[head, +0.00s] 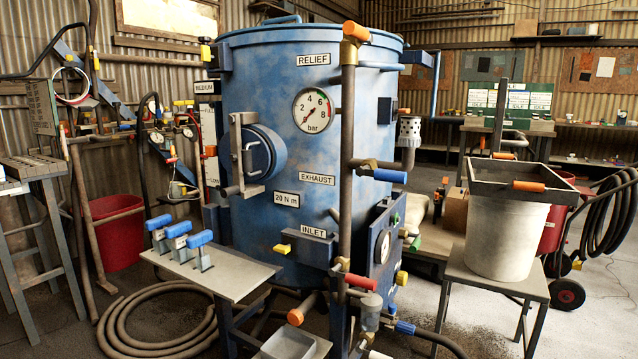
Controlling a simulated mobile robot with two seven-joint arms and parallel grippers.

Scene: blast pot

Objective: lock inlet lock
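The INLET label (313,231) is on the lower front of the blue blast pot (260,130). Just below and left of it, a dark bar-shaped fitting (303,243) with a yellow tab (283,249) at its left end sits on the pot wall. A red-handled valve (361,281) is on the pipework below and right of the label. I cannot tell which of these parts is the inlet lock, or whether it is locked. Neither of my grippers shows in the head view.
A grey side table (215,272) with several blue-handled pieces (178,230) stands at front left. A coiled hose (150,322) lies below it. A vertical pipe (346,150) runs before the pot. A white bucket (500,240) stands on a stool at right.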

